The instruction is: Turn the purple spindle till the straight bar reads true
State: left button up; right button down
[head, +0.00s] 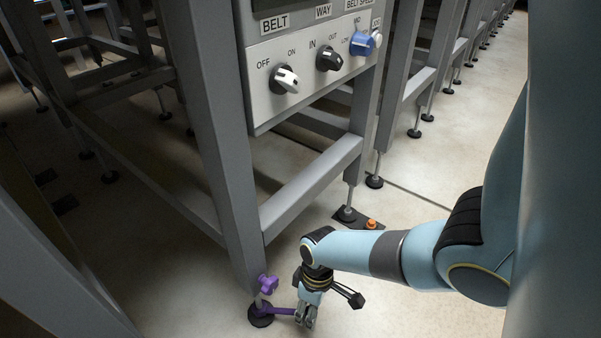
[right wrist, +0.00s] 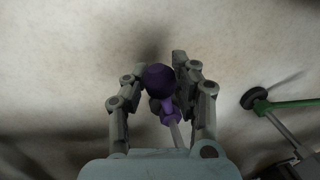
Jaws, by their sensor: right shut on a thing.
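The purple spindle (head: 280,311) shows low in the head view as a short arm reaching from the black foot (head: 261,314) of the near grey leg to my right gripper (head: 305,318). In the right wrist view the spindle's round purple end (right wrist: 160,77) sits between the two fingers of my right gripper (right wrist: 164,82), which is shut on it. A purple star-shaped knob (head: 268,284) sits just above, at the leg's lower end. I cannot pick out the straight bar or its reading. My left gripper is out of view.
A control panel (head: 310,70) with several knobs hangs above on the grey frame. A foot with an orange knob (head: 371,224) stands behind my right forearm. A green bar (right wrist: 295,104) with a black disc lies at the right wrist view's right. Pale floor is free at front.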

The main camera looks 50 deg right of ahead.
jog(key=shift+d, duration=0.1)
dwell(0.4)
jog(key=c, duration=1)
grip_release()
jog(key=shift+o, duration=0.2)
notch_tip(320, 180, up, 12)
jog(key=d, duration=0.2)
jog(key=shift+w, duration=0.3)
jog(key=shift+d, duration=0.1)
